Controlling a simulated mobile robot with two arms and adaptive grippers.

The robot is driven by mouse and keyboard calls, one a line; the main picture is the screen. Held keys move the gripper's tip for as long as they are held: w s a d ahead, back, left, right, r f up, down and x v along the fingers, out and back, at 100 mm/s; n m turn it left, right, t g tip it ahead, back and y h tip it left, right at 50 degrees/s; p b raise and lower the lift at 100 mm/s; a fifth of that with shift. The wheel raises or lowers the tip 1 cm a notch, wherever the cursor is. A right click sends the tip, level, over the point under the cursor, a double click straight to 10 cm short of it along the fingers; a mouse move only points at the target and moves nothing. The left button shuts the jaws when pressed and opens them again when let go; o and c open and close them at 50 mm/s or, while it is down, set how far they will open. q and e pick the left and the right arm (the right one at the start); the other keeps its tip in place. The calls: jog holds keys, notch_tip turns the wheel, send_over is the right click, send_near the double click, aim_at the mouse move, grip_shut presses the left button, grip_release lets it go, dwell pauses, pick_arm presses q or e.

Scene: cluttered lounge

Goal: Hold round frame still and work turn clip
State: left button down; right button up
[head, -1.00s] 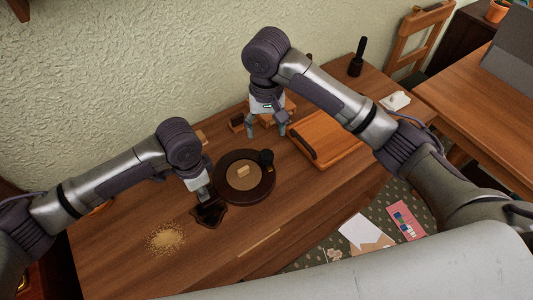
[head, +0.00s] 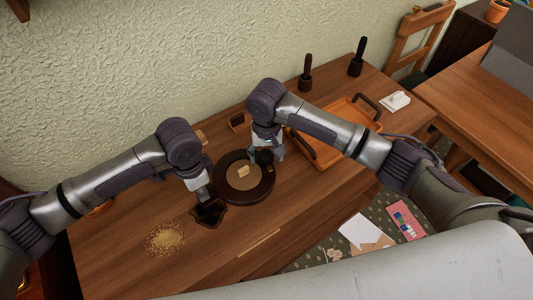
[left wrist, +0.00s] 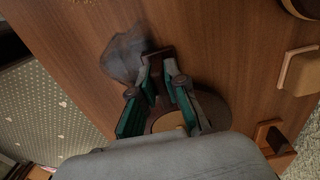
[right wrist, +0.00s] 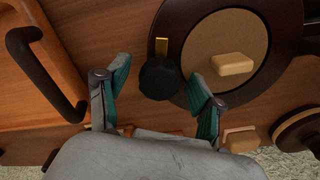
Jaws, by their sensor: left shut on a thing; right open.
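The round frame (head: 227,195) is a dark ring with a tan disc inside, lying flat on the table; its rim also shows in the right wrist view (right wrist: 284,20). My left gripper (head: 205,197) is shut at the frame's left edge, on a dark projecting part (left wrist: 160,58); its fingers partly hide the grip. The turn clip appears as a black knob (right wrist: 160,78) with a brass strip (right wrist: 161,48) at the rim. My right gripper (right wrist: 160,85) is open, its fingers on either side of the knob, apart from it. A small pale block (right wrist: 232,63) lies on the disc.
A dark patch (head: 209,214) lies beside the frame, under my left gripper. Tan crumbs (head: 165,237) lie at front left. An orange tray (head: 348,111) with dark handles stands to the right.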

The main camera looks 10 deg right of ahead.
aim_at(267, 154)
jog(key=c, duration=1.2)
jog(key=shift+o, duration=0.2)
jog(key=shift+n, duration=1.3)
jog(key=o, duration=1.2)
jog(key=shift+c, duration=0.2)
jog(key=shift+r, duration=0.15)
notch_tip(267, 154, up, 12)
